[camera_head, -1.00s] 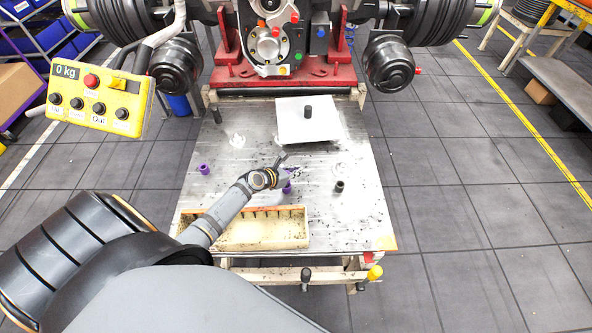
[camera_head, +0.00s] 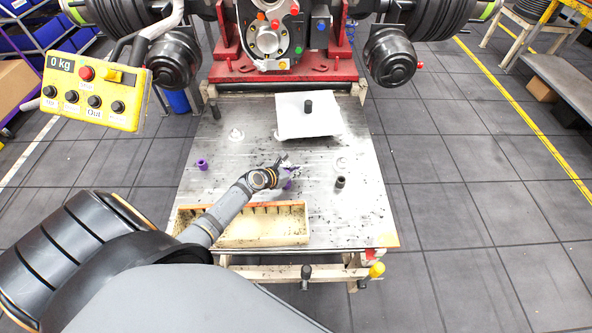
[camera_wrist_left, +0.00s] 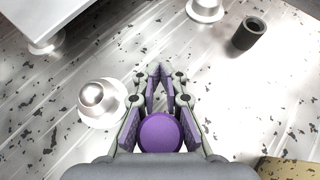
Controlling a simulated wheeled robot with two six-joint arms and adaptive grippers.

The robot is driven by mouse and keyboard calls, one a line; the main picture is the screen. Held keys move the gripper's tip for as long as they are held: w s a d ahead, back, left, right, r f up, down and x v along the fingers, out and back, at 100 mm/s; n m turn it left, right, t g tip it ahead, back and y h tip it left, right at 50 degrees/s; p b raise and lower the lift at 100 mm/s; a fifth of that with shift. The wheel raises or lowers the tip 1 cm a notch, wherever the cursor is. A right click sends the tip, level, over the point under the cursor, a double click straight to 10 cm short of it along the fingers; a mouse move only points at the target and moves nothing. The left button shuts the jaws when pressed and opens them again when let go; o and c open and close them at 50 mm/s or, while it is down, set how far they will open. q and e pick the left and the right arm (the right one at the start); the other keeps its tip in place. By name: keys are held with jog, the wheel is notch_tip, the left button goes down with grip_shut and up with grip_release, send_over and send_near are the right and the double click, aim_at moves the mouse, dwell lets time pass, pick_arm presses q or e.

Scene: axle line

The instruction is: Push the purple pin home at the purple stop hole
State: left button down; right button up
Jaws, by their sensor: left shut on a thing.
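My left gripper (camera_head: 285,170) is over the middle of the metal plate. It also shows in the left wrist view (camera_wrist_left: 159,72), its fingertips close together. A round purple pin top (camera_wrist_left: 160,132) lies between its fingers near the palm. In the head view a bit of purple (camera_head: 289,184) shows just below the gripper. The fingers hide the lower part of the pin and whatever is under it, so I cannot tell how deep it sits. Another purple cylinder (camera_head: 202,165) stands apart on the left of the plate. My right gripper is not in view.
A black hollow cylinder (camera_head: 340,182) stands right of the gripper. A pale block with a black knob (camera_head: 308,131) stands behind it, and a cream tray (camera_head: 262,240) lies in front. A silver domed fitting (camera_wrist_left: 97,97) is close to the fingers. A yellow control box (camera_head: 95,93) hangs at left.

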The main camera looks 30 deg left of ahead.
pick_arm(q)
jog(key=shift+f, duration=0.1)
jog(key=c, duration=1.9)
grip_release()
jog(key=o, duration=0.6)
jog(key=shift+c, duration=0.2)
jog(key=shift+s, duration=0.1)
jog(key=v, duration=1.2)
